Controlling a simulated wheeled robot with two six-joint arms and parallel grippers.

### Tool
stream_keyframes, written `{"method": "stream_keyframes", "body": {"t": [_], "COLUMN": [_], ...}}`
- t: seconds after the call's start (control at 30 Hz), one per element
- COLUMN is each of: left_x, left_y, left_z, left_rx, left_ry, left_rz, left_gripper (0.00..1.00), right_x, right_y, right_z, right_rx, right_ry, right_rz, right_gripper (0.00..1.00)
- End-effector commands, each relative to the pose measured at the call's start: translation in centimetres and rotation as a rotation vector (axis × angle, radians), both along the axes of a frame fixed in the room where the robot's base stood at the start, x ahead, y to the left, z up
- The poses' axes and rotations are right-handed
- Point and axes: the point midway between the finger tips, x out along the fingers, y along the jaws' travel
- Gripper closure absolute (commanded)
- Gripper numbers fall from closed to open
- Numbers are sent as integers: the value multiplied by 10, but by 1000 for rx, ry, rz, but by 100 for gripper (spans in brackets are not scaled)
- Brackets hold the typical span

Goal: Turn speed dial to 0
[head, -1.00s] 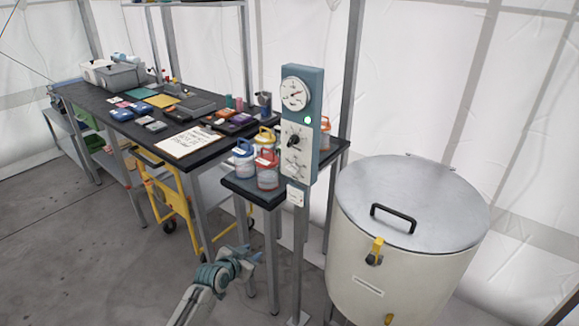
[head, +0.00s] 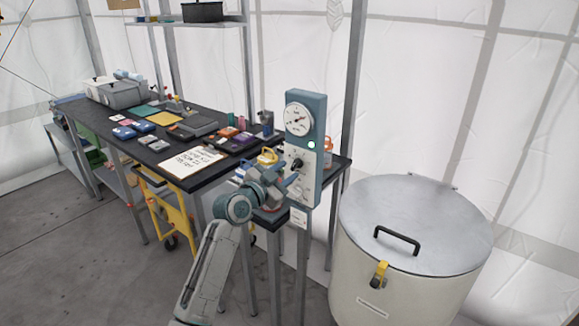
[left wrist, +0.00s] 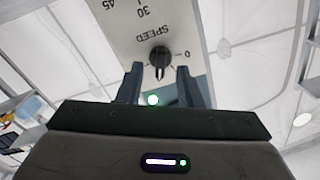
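The speed dial (head: 297,164) is a small black knob on the pale face of a blue-grey control post (head: 310,110). In the left wrist view, the dial (left wrist: 159,57) is beside the tilted word SPEED, with marks 0, 30 and 45. A pale pointer line on the knob points down in that picture, away from the 0 at its right. My left gripper (head: 284,182) is open in front of the post. Its two fingers (left wrist: 159,72) stand on either side of the dial's line of sight; I cannot tell whether they touch it. My right gripper is not in view.
A round gauge (head: 298,118) and a lit lamp (head: 311,145) sit above the dial. A lidded drum (head: 415,225) stands to the right. A cluttered black table (head: 75,108) runs to the left. Lidded jars behind my gripper are partly hidden.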

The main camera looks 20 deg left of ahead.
Motion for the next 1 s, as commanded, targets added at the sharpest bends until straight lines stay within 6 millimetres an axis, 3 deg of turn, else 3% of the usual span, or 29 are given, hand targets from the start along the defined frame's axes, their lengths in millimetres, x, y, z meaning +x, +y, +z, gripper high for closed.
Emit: {"method": "stream_keyframes", "body": {"t": [0.2, 0.5, 0.7, 1.0], "left_x": [19, 21, 21, 21], "left_y": [-7, -7, -7, -7], "left_z": [0, -1, -1, -1], "left_rx": [-1, 0, 0, -18], "left_ry": [1, 0, 0, 7], "left_rz": [1, 1, 1, 0], "left_gripper": [67, 67, 100, 100], "right_x": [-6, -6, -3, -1], "right_y": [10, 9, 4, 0], "right_z": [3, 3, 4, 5], "right_rx": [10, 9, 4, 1], "right_ry": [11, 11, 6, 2], "right_rz": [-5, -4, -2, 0], "right_gripper": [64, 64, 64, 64]}}
